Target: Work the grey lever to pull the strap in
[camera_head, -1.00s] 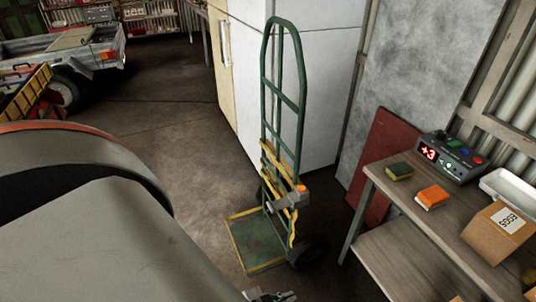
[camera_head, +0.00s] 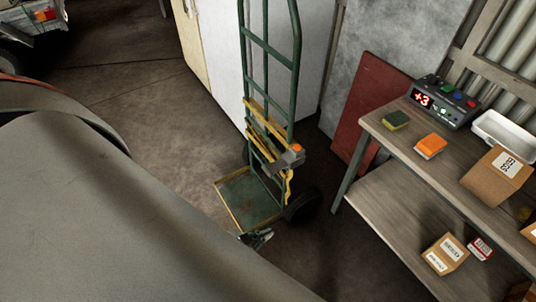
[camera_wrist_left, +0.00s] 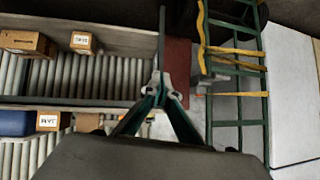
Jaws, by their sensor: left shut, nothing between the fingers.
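A green hand truck (camera_head: 243,50) stands upright in front of a white cabinet. Yellow straps (camera_head: 256,133) run around its lower frame. A grey ratchet lever (camera_head: 286,159) with an orange spot sits on the strap at the frame's right side. My left gripper (camera_head: 262,238) is shut and empty, near the front corner of the truck's toe plate, below the lever and apart from it. In the left wrist view its closed fingers (camera_wrist_left: 161,82) point ahead, with the truck's green frame and yellow strap (camera_wrist_left: 235,52) to their right. My right gripper is out of view.
A wooden workbench (camera_head: 405,157) on the right holds a display box (camera_head: 441,102) reading +3, a green sponge, an orange block, a white tray and a carton (camera_head: 496,173). Its lower shelf holds small boxes. A red panel (camera_head: 372,100) leans behind it. The floor left of the truck is clear.

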